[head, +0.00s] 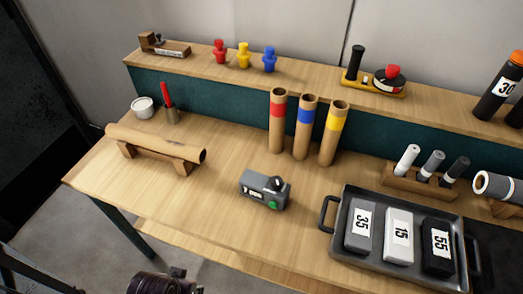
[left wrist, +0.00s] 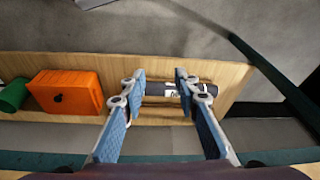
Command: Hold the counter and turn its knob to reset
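The counter (head: 265,190) is a small grey box in the middle of the wooden table in the head view. It has a white number window on its front, too small to read, a dark knob (head: 279,184) at its right end and a green spot below that. My left gripper (left wrist: 159,75) shows in the left wrist view with its two blue fingers apart. A dark cylinder with a white label (left wrist: 170,91) shows beyond the fingers and runs behind the right one. The counter is not in that view. My right gripper is not seen.
A tray (head: 337,236) with numbered blocks stands right of the counter, and three tubes (head: 304,130) stand behind it. A roll on a wooden cradle (head: 157,146) lies left. The table around the counter's left and front is clear. An orange box (left wrist: 67,92) shows in the left wrist view.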

